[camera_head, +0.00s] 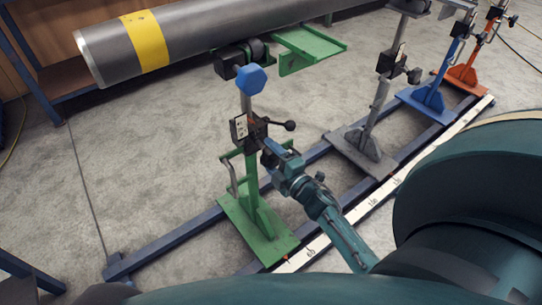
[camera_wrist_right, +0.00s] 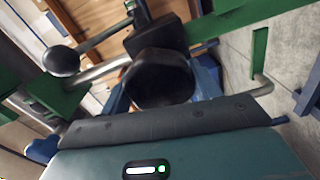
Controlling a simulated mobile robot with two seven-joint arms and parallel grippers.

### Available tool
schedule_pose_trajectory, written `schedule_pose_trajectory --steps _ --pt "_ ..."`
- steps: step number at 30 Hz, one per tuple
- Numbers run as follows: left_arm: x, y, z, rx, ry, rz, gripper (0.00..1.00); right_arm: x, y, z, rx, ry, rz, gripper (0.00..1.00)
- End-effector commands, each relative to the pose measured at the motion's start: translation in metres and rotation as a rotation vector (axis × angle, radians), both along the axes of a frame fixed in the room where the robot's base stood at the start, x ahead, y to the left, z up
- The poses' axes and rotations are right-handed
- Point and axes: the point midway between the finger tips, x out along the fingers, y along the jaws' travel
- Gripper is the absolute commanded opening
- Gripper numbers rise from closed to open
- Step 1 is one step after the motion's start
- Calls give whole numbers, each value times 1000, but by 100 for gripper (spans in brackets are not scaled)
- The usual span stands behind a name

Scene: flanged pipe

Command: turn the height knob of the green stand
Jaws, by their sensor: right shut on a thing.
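The green stand (camera_head: 262,212) stands upright on its flat base, near the middle of the head view. Its black height knob (camera_wrist_right: 160,80) fills the middle of the right wrist view; in the head view it is mostly hidden by the gripper. My right gripper (camera_head: 272,154) reaches in from the lower right and is shut on the knob. In the right wrist view its blue fingers show at both sides of the knob. A lever with a dark ball end (camera_wrist_right: 62,61) sticks out beside the knob. My left gripper is not in view.
A large grey pipe (camera_head: 210,40) with a yellow band lies above the stand. A blue hexagonal piece (camera_head: 250,80) tops the stand's post. Grey (camera_head: 362,145), blue (camera_head: 428,97) and orange (camera_head: 466,76) stands follow along the blue rails. A white scale strip (camera_head: 350,205) runs beside them.

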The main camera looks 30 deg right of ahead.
Motion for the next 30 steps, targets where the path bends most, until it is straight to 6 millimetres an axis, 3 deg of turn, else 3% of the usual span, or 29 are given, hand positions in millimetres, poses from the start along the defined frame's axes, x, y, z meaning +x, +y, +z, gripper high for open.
schedule_pose_trajectory --steps 4,5,12,23,30 --pt "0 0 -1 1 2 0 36 0 -1 -1 0 2 -2 39" --pt "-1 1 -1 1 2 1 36 0 -1 -1 0 2 -2 64" --pt "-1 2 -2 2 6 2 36 0 0 0 1 1 -1 84" --pt "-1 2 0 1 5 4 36 -9 -1 0 2 2 -1 84" --pt "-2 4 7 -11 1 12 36 -57 -4 0 3 5 -1 84"
